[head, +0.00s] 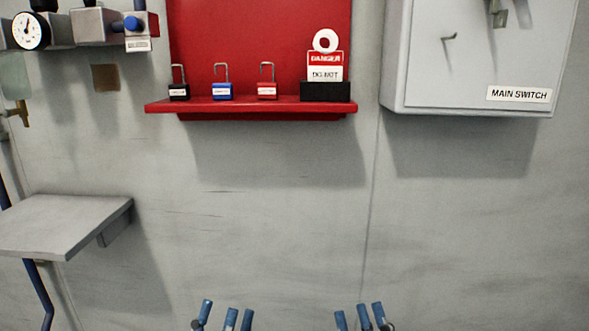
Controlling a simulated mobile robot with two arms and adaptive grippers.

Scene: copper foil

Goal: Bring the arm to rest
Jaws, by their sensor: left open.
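My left gripper (222,316) shows at the bottom edge, left of centre, with blue fingertips pointing up. The fingers stand apart with nothing between them. My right gripper (361,316) shows at the bottom edge, right of centre, with blue fingertips spread in much the same way and nothing between them. Both grippers are well below the red shelf and appear clear of everything. The rest of both arms is out of the picture.
A red shelf (250,106) holds black (179,91), blue (222,91) and red (267,90) padlocks and a danger tag (325,65) in a black holder. A main switch cabinet (440,70) hangs right. A grey side shelf (65,222) juts out left. The lower middle wall is bare.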

